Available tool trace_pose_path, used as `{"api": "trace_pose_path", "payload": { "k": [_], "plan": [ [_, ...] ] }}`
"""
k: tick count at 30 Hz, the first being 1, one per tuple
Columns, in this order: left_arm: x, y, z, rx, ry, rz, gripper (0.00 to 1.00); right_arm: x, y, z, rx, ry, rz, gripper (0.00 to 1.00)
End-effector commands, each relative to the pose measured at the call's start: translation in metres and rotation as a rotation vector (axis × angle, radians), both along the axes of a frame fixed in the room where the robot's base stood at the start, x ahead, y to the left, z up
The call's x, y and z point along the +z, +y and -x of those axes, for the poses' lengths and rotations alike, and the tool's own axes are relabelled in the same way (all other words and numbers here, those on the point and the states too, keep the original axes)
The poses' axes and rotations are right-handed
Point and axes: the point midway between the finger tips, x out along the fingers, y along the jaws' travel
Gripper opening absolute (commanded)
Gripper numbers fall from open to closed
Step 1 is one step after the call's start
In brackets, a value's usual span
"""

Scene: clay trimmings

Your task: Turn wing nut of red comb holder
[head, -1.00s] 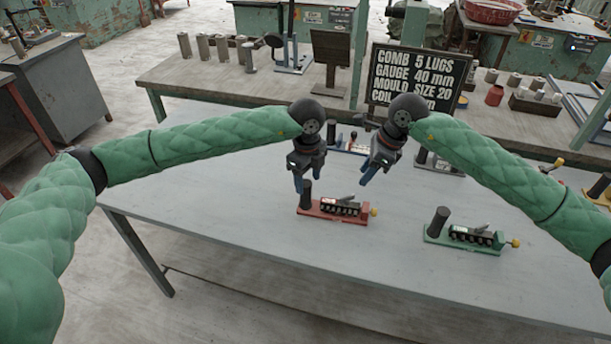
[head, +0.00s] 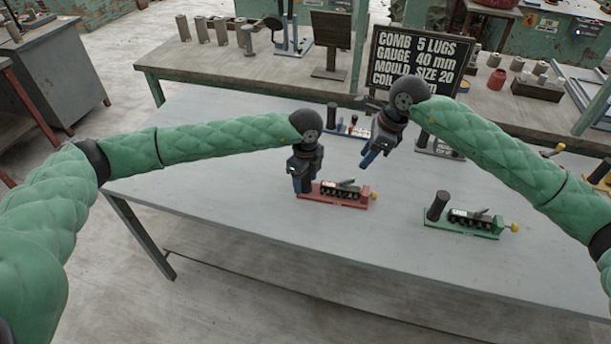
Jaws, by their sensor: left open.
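The red comb holder (head: 333,199) lies on the grey table in the middle of the head view. It carries a dark comb with a row of lugs (head: 341,190) and a yellow knob (head: 374,196) at its right end. My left gripper (head: 299,186) points down at the holder's left end, where its black upright post stands. The fingers are open and hide most of that post; whether they touch it I cannot tell. My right gripper (head: 367,160) hangs above the table behind and right of the red holder, apart from it. I cannot make out a wing nut separately.
A green comb holder (head: 463,229) with a black post (head: 438,206) stands to the right. A blue holder (head: 352,131) stands at the back, partly behind my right gripper. A black sign (head: 421,62) stands behind. The table's front left is clear.

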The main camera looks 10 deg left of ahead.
Motion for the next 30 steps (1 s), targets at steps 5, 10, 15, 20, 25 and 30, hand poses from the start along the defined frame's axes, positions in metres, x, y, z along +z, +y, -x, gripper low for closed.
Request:
{"api": "trace_pose_path", "payload": {
  "k": [5,10,15,20,25,30],
  "plan": [
    [0.000,0.000,0.000,0.000,0.000,0.000,0.50,0.000,0.000,0.000,0.000,0.000,0.000,0.36],
    [0.000,0.000,0.000,0.000,0.000,0.000,0.16,0.000,0.000,0.000,0.000,0.000,0.000,0.36],
    [0.000,0.000,0.000,0.000,0.000,0.000,0.00,0.000,0.000,0.000,0.000,0.000,0.000,0.30],
    [0.000,0.000,0.000,0.000,0.000,0.000,0.00,0.010,0.006,-0.003,0.006,-0.013,-0.006,0.30],
    [0.000,0.000,0.000,0.000,0.000,0.000,0.00,0.025,0.015,-0.025,0.008,0.015,-0.026,0.30],
    [0.000,0.000,0.000,0.000,0.000,0.000,0.00,0.026,0.010,-0.032,0.145,0.038,-0.028,0.30]
  ]
}}
